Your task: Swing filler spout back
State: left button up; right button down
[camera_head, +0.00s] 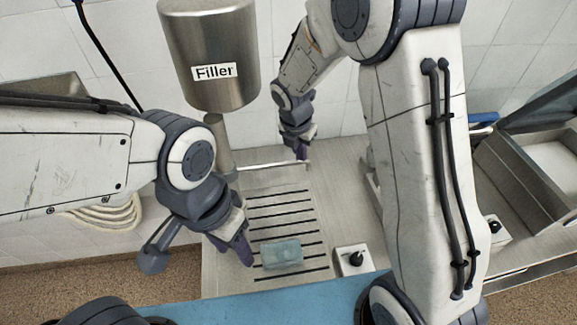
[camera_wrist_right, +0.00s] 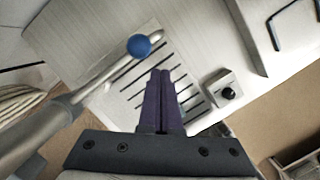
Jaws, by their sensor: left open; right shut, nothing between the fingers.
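The filler (camera_head: 205,88) is a metal tank on the wall at the back left of the counter. Its spout (camera_head: 272,165) runs as a thin metal pipe to the right over the back of the slotted drain. In the right wrist view the spout (camera_wrist_right: 100,83) slants up and right, with a blue ball (camera_wrist_right: 139,46) near its free end. My right gripper (camera_head: 302,153) is shut and empty by that end; in its wrist view the fingers (camera_wrist_right: 158,75) are right of the pipe, seemingly apart from it. My left gripper (camera_head: 246,256) is open above the drain's left side.
A translucent bluish container (camera_head: 282,254) sits on the slotted drain (camera_head: 283,212), just right of my left gripper. A control box with a black knob (camera_head: 354,260) stands to the right. Metal basins (camera_head: 520,165) are further right. A coiled hose (camera_head: 108,216) hangs at left.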

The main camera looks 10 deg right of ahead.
pick_arm(q)
jog(key=shift+s+a+f+b, duration=0.1)
jog(key=shift+s+f+b, duration=0.1)
jog(key=shift+f+b, duration=0.4)
jog(key=shift+s+a+f+b, duration=0.15)
jog(key=shift+f+b, duration=0.25)
jog(key=shift+b, duration=0.25)
pick_arm(e)
jog(key=s+v, duration=0.2)
jog(key=v, duration=0.8)
jog(key=shift+s, duration=0.35)
jog(key=shift+a+r, duration=0.1)
pick_arm(q)
notch_tip(320, 180, down, 11)
jog(key=b, duration=1.1)
pick_arm(e)
jog(key=s+a+f+m+y, duration=0.1)
jog(key=s+a+f+m, duration=0.1)
jog(key=s+f+m, duration=0.2)
jog(key=s+a+f+m+g, duration=0.1)
jog(key=s+f+m, duration=0.3)
jog(key=s+m, duration=0.6)
jog(key=s+a+f+m+g+y, duration=0.1)
jog(key=s+a+f+m, duration=0.2)
jog(key=s, duration=0.7)
jog(key=f+m, duration=0.2)
jog(key=m, duration=0.1)
jog(key=shift+s+m+y, duration=0.25)
jog(key=shift+m+y, duration=0.05)
jog(key=shift+m, duration=0.1)
